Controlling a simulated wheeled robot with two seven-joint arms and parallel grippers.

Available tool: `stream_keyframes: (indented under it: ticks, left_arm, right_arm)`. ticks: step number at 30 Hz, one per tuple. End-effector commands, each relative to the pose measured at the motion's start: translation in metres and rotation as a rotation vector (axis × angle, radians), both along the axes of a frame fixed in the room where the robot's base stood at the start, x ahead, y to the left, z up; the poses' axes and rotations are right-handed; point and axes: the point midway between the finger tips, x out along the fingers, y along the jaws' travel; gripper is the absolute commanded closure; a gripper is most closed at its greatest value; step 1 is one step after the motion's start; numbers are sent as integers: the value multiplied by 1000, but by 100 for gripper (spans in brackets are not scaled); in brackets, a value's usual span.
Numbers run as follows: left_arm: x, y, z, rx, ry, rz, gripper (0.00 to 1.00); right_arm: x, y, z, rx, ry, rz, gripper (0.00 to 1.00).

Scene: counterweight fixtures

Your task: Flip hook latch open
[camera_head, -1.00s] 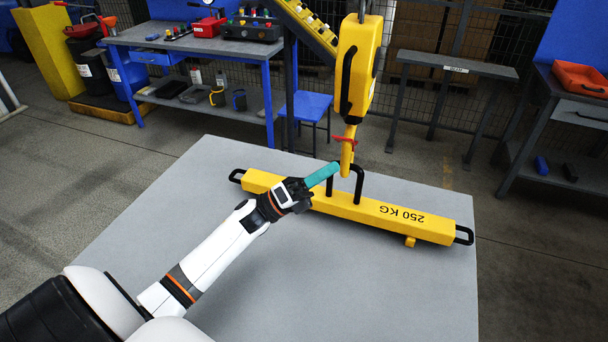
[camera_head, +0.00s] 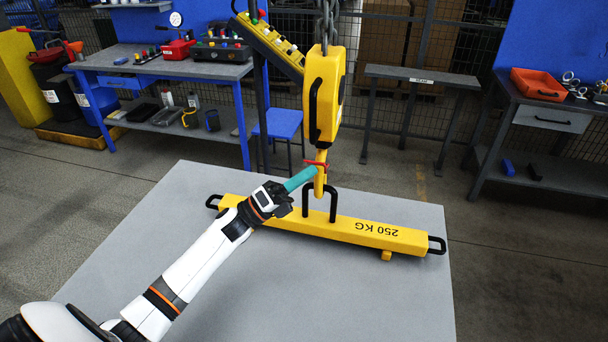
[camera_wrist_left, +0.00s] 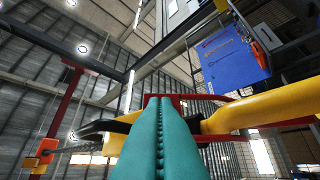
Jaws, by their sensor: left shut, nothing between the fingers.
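The yellow hoist hook (camera_head: 320,183) hangs above the grey table, with a red latch (camera_head: 316,163) across it. My left gripper (camera_head: 311,172) has teal fingers pressed together, empty, with their tips right by the latch from the left. In the left wrist view the shut fingers (camera_wrist_left: 162,105) point up at the red latch (camera_wrist_left: 188,98), which crosses just beyond their tips. The yellow hook (camera_wrist_left: 262,110) is on the right there. Whether the tips touch the latch I cannot tell. My right gripper is out of view.
The yellow 250 KG beam (camera_head: 350,229) lies on the grey table (camera_head: 300,290), its black loop (camera_head: 333,205) beside the hook. The yellow hoist body (camera_head: 323,95) hangs above on chains. A workbench (camera_head: 170,65) stands behind left. The table front is clear.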

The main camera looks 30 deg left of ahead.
Motion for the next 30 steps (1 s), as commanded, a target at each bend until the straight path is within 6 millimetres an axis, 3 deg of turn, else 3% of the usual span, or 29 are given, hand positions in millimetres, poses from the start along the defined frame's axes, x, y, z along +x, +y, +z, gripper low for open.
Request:
stream_keyframes:
  ticks: [6,30]
  left_arm:
    - [4,1,12,-20,81,1,100]
    - [21,5,36,-20,79,0,100]
  right_arm:
    - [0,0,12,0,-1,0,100]
    - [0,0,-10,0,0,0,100]
